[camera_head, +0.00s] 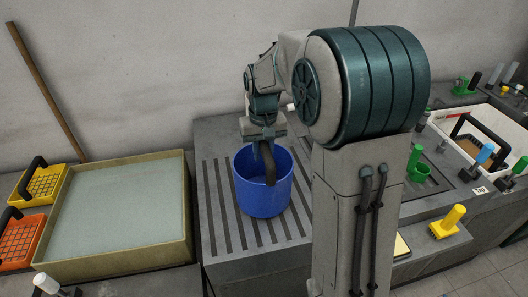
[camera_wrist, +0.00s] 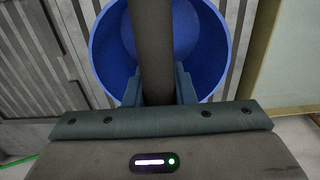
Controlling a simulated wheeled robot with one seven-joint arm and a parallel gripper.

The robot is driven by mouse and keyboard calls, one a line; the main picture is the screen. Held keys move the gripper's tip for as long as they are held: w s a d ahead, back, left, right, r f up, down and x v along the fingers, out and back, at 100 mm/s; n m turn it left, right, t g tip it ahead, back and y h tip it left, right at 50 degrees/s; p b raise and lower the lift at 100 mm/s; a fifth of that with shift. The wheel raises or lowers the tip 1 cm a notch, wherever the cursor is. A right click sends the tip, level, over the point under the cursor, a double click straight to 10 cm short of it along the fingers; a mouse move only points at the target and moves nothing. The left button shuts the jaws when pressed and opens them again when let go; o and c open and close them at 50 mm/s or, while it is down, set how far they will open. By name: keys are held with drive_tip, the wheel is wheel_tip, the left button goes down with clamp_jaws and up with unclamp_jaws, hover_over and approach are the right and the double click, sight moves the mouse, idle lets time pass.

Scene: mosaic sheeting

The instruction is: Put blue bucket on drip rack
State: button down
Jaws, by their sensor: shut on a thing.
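The blue bucket (camera_head: 262,197) is upright on or just above the slatted grey drip rack (camera_head: 222,225) in the head view; I cannot tell whether its base touches the slats. My gripper (camera_head: 267,150) is over the bucket's mouth, shut on its dark handle (camera_head: 270,168). In the wrist view the handle (camera_wrist: 153,50) runs between the two fingers of my gripper (camera_wrist: 160,90), with the blue bucket (camera_wrist: 112,50) below it and the rack's slats (camera_wrist: 40,50) at the left. The bucket looks empty. Part of the rack is hidden behind my arm.
A shallow tan tray (camera_head: 118,262) of pale liquid stands left of the rack. A white sink (camera_head: 455,122) and several coloured tools are at the right. Slats around the bucket are clear.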

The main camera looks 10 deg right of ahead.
drive_tip(key=shift+f, duration=0.7)
drive_tip(key=c, duration=1.2)
unclamp_jaws()
drive_tip(key=shift+f, duration=0.1)
wheel_tip(320, 180, up, 12)
drive_tip(key=shift+r+b, duration=0.1)
drive_tip(key=shift+b, duration=0.2)
drive_tip(key=s+f+t, duration=0.1)
drive_tip(key=s+f, duration=0.2)
drive_tip(key=s, duration=0.7)
drive_tip(key=s+d+f+t, duration=0.1)
drive_tip(key=s+f+t, duration=0.1)
drive_tip(key=s, duration=0.9)
drive_tip(key=shift+s+f, duration=0.3)
drive_tip(key=shift+f, duration=0.55)
drive_tip(key=shift+d, duration=0.1)
